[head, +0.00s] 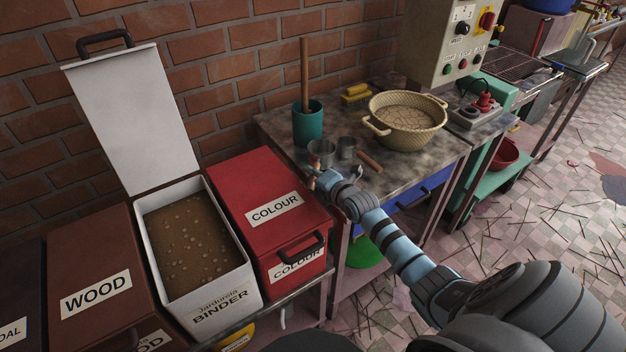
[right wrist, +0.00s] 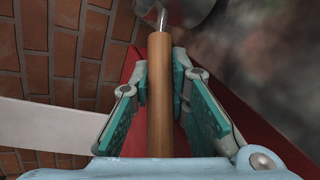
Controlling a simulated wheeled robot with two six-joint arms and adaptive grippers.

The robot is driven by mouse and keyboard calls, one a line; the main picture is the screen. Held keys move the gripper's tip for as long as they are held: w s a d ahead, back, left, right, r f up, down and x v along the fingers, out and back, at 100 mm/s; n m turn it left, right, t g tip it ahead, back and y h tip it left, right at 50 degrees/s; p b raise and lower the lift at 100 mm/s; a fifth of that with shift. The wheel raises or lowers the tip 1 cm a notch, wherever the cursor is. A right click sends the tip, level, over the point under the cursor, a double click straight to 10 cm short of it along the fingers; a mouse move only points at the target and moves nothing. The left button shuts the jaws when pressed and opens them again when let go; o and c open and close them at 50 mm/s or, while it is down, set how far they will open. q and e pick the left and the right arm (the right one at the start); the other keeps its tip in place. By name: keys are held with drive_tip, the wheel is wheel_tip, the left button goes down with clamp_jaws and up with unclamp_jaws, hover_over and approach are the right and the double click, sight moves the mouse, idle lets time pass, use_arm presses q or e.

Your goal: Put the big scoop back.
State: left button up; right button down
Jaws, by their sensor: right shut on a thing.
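The big scoop, a grey metal cup (head: 321,152) with a wooden handle, is at the front left corner of the worktop. My right gripper (head: 318,175) is shut on its handle, and the cup is beyond the fingers. In the right wrist view the wooden handle (right wrist: 160,95) runs between the teal pads of my right gripper (right wrist: 160,85). Whether the cup touches the worktop is unclear. A smaller scoop (head: 346,148) with a wooden handle is just right of it on the worktop. My left gripper is not in view.
The worktop (head: 420,172) also bears a teal pot (head: 308,124) with a wooden stick, a yellow sieve basket (head: 405,120) and yellow blocks (head: 355,93). The red COLOUR bin (head: 250,180) is closed left of the gripper. The white BINDER bin (head: 215,285) stands open.

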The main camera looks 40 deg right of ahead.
drive_tip(key=shift+f, duration=0.35)
drive_tip(key=c, duration=1.5)
unclamp_jaws()
drive_tip(key=shift+c, duration=0.2)
drive_tip(key=shift+s+r+p, duration=0.2)
drive_tip(key=shift+r+p, duration=0.1)
drive_tip(key=shift+p, duration=0.05)
drive_tip(key=p+v, duration=0.4)
drive_tip(key=v, duration=0.7)
drive_tip(key=shift+s+p, duration=0.3)
